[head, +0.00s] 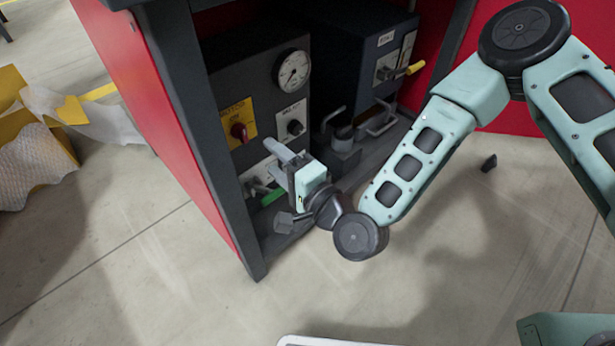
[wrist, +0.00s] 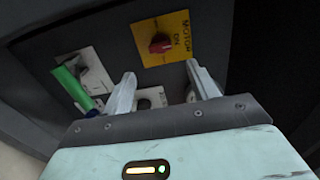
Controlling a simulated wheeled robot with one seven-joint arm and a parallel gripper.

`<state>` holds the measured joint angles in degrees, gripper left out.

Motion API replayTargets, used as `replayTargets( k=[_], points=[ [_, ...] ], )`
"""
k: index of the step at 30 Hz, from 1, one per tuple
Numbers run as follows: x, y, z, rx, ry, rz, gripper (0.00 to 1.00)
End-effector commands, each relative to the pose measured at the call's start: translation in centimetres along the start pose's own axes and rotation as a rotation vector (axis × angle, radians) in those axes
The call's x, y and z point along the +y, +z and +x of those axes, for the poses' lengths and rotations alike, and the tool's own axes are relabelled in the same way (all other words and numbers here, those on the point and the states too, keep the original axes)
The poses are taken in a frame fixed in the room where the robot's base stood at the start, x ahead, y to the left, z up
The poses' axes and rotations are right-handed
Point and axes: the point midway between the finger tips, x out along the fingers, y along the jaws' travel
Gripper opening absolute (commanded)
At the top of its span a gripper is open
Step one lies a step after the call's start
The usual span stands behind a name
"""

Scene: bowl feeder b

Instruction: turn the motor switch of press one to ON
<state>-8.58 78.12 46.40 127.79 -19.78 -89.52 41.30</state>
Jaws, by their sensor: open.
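The motor switch is a red knob (head: 238,131) on a yellow plate (head: 236,108) on the dark front of the left machine. In the wrist view the red knob (wrist: 160,43) sits on its yellow plate (wrist: 178,30), with MOTOR and ON lettering appearing upside down. The knob's exact setting is hard to tell. My gripper (head: 279,162) is open and empty, below and to the right of the knob in the head view. In the wrist view the knob shows beyond the two spread fingers (wrist: 165,85), apart from them.
A green handle (wrist: 75,85) on a pale plate lies left of the fingers. A second machine (head: 365,50) with a yellow lever (head: 415,68) stands right. A dark frame post (head: 195,120) borders the left.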

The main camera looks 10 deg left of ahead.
Motion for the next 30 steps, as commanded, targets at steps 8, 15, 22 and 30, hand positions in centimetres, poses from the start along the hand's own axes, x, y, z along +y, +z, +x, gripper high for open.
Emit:
replayTargets(
  k=[8, 15, 22, 30],
  points=[
    [-0.2, 0.1, -6.1, -0.002, 0.004, 0.002, 0.59],
    [0.0, 0.0, -8.6, -0.001, 0.001, 0.000, 0.59],
    [0.0, 0.0, -8.9, 0.000, 0.000, 0.000, 0.59],
    [0.0, 0.0, -8.9, -0.001, 0.000, 0.000, 0.59]
  ],
)
